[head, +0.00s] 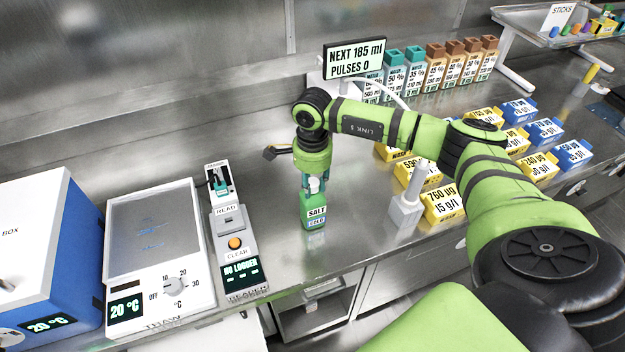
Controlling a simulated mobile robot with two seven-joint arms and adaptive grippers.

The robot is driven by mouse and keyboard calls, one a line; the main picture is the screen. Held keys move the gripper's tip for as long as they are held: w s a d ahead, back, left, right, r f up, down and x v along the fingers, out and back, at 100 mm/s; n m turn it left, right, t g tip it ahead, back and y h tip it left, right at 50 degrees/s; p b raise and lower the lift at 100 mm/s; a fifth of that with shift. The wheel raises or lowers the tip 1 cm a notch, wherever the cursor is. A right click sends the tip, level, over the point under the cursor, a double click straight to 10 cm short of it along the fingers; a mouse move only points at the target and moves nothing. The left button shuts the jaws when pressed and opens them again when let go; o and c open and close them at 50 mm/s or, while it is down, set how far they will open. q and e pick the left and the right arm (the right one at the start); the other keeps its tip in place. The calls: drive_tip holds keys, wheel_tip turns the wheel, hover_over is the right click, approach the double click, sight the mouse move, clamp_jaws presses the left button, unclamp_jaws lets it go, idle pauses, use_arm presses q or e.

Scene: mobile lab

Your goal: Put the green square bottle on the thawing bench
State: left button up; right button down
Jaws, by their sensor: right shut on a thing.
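The green square bottle (306,214) is in the middle of the head view, upright, with a label reading SALT and COLD. My right gripper (315,183) is above it and shut on its upper part, which the fingers partly hide. I cannot tell whether the bottle's base touches the steel counter or is just above it. The thawing bench (152,232), a white unit with a grey plate, a dial and a 20 °C display, stands to the left of the bottle. Its plate is bare. My left gripper is not in view.
A narrow reader unit (234,243) with an orange button stands between the bottle and the thawing bench. A blue box (48,262) is at far left. A white stand (405,215) and yellow boxes (442,204) are right of the bottle. Cartons (436,68) line the back.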

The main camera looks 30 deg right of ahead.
drive_tip(key=shift+f, duration=0.1)
drive_tip(key=c, duration=0.9)
unclamp_jaws()
drive_tip(key=shift+r, duration=0.4)
drive_tip(key=shift+r+b, duration=2.25)
drive_tip(key=shift+r, duration=3.55)
